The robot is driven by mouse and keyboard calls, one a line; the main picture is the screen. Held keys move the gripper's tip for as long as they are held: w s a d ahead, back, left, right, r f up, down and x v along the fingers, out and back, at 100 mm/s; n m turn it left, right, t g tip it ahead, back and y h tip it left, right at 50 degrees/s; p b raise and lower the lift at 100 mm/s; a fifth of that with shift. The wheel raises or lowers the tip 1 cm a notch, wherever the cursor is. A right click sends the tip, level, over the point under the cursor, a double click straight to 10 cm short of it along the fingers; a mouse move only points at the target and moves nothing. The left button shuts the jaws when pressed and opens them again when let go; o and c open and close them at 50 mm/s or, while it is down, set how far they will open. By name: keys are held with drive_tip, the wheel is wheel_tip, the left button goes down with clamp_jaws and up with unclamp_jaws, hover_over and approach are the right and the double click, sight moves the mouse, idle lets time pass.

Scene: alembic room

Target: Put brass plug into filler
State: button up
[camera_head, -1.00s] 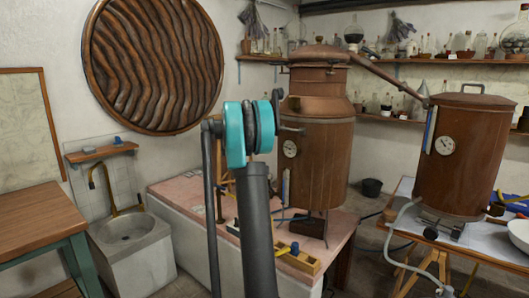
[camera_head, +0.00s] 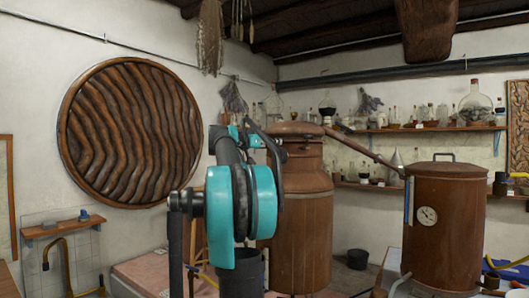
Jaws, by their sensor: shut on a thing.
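My arm rises in the middle, and its end reaches to the shoulder of the large copper still (camera_head: 305,215). My gripper (camera_head: 279,152) shows small and dark there, partly hidden behind my own teal wrist joints. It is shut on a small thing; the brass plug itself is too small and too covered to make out. The filler cannot be made out either; my arm covers the still's left side and part of its top. I cannot tell whether the plug touches the still.
A copper pipe (camera_head: 365,152) slopes from the still's head to a second copper vessel (camera_head: 447,225) on the right. Shelves (camera_head: 420,129) of glassware line the back wall. A round carved wooden panel (camera_head: 130,130) hangs at left. A dark bucket (camera_head: 357,259) stands behind.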

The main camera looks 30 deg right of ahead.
sight(271, 153)
drive_tip(key=shift+f, duration=2.45)
drive_tip(key=shift+f, duration=2.2)
idle(3.3)
